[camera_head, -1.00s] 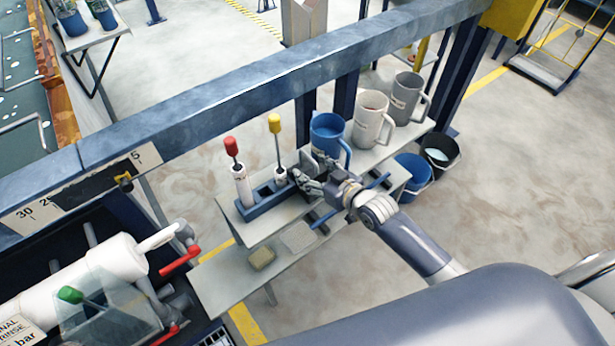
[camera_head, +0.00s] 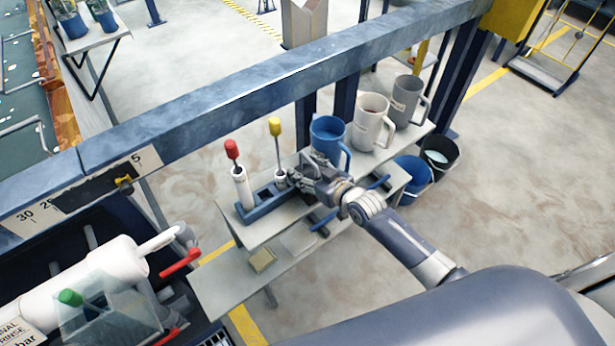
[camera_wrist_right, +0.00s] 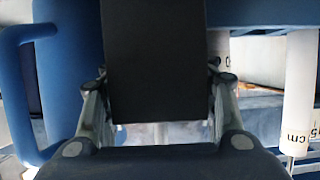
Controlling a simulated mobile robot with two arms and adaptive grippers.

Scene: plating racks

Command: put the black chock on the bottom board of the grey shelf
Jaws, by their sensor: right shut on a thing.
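The grey shelf has an upper board (camera_head: 240,235) and a bottom board (camera_head: 215,290). My right gripper (camera_head: 312,163) is over the upper board, between the blue mug (camera_head: 327,133) and the blue holder (camera_head: 262,207). In the right wrist view it is shut on a dark block, the black chock (camera_wrist_right: 155,65), which sits between the two fingers. In the head view the chock is hidden or too small to make out. I cannot tell whether it touches the board. My left gripper is not in view.
A white mug (camera_head: 371,120) and a grey mug (camera_head: 408,100) stand farther along the upper board. The holder carries red- and yellow-topped tools. A blue beam (camera_head: 200,115) crosses behind.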

